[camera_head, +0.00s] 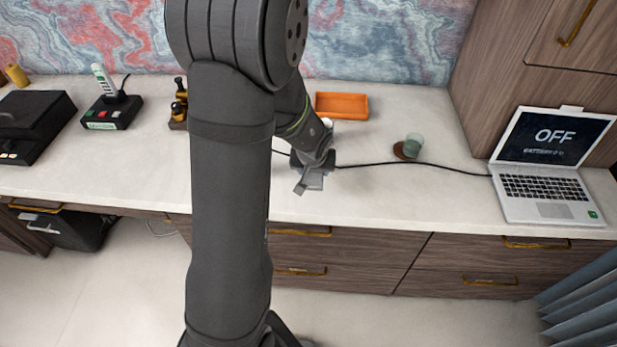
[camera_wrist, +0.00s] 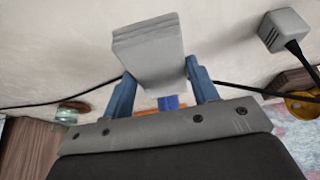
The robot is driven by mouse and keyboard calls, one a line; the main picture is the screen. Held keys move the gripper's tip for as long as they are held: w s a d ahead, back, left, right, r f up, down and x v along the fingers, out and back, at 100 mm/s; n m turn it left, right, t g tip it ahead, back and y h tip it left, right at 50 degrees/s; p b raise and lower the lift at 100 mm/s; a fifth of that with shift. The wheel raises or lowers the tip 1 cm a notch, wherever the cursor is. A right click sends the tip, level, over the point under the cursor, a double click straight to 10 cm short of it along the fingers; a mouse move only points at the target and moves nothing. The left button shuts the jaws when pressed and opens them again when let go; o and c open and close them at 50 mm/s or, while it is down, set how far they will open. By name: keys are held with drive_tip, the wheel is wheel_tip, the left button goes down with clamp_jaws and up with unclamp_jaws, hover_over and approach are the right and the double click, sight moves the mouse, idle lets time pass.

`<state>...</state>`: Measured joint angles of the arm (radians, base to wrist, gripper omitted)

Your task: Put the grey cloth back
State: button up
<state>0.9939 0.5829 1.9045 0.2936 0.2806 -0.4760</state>
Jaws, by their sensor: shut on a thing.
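The grey cloth (camera_wrist: 148,45) is a folded, flat block. In the wrist view it sits between the two blue fingers of my gripper (camera_wrist: 158,78), which is shut on it. In the head view my gripper (camera_head: 316,175) is over the front middle of the desk, with the cloth (camera_head: 311,181) partly hidden in it. I cannot tell whether the cloth touches the desk top. An orange tray (camera_head: 341,106) lies behind my gripper, near the back wall. My arm hides part of the desk.
A black cable (camera_head: 420,164) runs across the desk to the laptop (camera_head: 547,180) at right. A grey adapter (camera_wrist: 287,30) shows in the wrist view.

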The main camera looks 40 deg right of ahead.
sight(309, 176)
drive_tip(key=shift+w+a+f, duration=0.1)
drive_tip(key=shift+w+f, duration=0.45)
drive_tip(key=shift+w, duration=0.35)
drive_tip(key=shift+f, duration=2)
drive_tip(key=shift+f, duration=0.1)
drive_tip(key=o, duration=0.9)
drive_tip(key=shift+o, duration=0.2)
drive_tip(key=shift+r, duration=0.35)
drive_tip(key=v, duration=1.1)
drive_tip(key=shift+s+a+r, duration=0.1)
drive_tip(key=shift+a+r, duration=0.05)
drive_tip(key=shift+r, duration=0.05)
